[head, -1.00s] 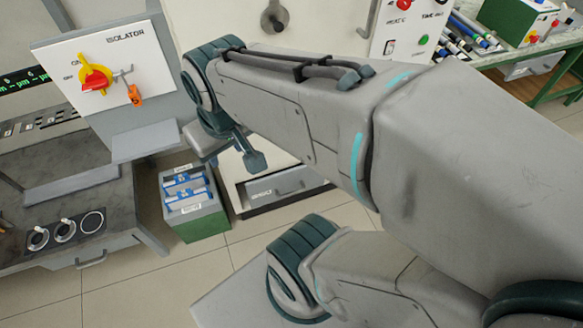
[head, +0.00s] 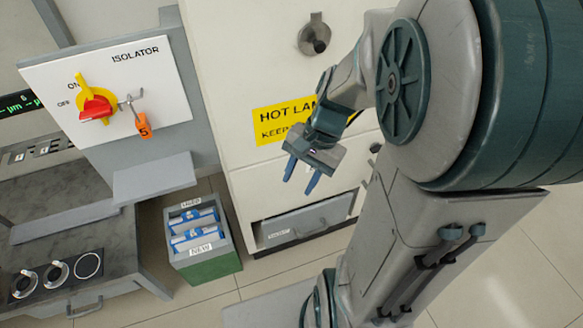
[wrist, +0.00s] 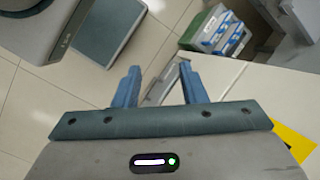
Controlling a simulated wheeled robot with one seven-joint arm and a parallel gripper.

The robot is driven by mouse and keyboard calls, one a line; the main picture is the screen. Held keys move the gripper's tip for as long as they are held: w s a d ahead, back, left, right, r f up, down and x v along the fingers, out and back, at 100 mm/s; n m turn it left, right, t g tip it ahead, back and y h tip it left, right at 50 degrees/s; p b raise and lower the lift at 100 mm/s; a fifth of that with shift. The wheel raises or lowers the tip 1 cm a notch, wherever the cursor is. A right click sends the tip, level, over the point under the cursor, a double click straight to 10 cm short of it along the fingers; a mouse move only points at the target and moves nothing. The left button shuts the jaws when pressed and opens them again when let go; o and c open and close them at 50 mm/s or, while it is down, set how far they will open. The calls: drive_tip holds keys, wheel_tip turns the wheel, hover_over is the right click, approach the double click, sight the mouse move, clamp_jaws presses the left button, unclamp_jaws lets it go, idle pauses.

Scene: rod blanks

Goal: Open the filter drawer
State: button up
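A grey drawer front (head: 306,220) with a bar handle sits low in the white cabinet; its small label is hard to read, and I take it as the filter drawer. It looks shut. My gripper (head: 300,176) is in front of the cabinet, above the drawer in the head view, with its blue fingers pointing down. The gripper is open and empty. In the wrist view, the fingers (wrist: 159,75) stand apart, and a grey part by the cabinet foot, perhaps the drawer, shows between them.
A green-and-grey box (head: 205,247) with blue filters, marked USED and NEW, stands on the floor left of the drawer. An isolator panel (head: 110,90) with a red-yellow switch and a grey bench (head: 65,235) are farther left. A yellow hot sign (head: 275,122) is on the cabinet.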

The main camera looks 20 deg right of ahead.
drive_tip(key=w+d+f+m+t+y+b, duration=0.25)
drive_tip(key=f+m+b, duration=0.35)
drive_tip(key=f, duration=0.5)
drive_tip(key=w+d+f+m+t+y+b, duration=0.1)
drive_tip(key=w+d+f+m+y+b, duration=0.2)
drive_tip(key=f+m, duration=0.65)
drive_tip(key=w+d+f+m+t+y+b, duration=0.15)
drive_tip(key=d+f+m+y+b, duration=0.35)
drive_tip(key=f, duration=0.7)
drive_tip(key=d+f+m+t+h+b, duration=0.3)
drive_tip(key=f+m+t+b, duration=0.25)
drive_tip(key=f+m, duration=0.55)
drive_tip(key=m+t+h+b, duration=0.5)
drive_tip(key=m+b, duration=0.4)
approach(312, 232)
drive_tip(key=x, duration=1)
drive_tip(key=shift+w+f, duration=0.2)
drive_tip(key=shift+f, duration=0.25)
